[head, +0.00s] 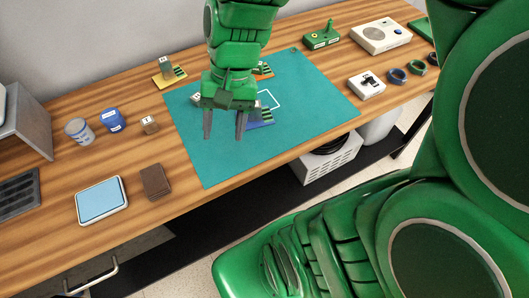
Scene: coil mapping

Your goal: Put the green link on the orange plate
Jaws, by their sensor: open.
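My gripper (224,136) hangs over the left-middle part of the teal mat (220,163), fingers pointing down, open, with nothing visible between them. An orange plate (266,71) shows near the back of the mat, with dark stripes on it; my arm hides part of it. A blue plate (262,124) with dark green stripes lies just right of my fingers, partly covered by the gripper. A small pale block (196,98) shows left of the gripper. I cannot pick out the green link with certainty; it may be hidden or too small to tell.
A yellow plate (178,74) with a block stands left of the mat. A green joystick box (322,38), white device (380,37) and rings (397,76) are right. The mat's front is clear.

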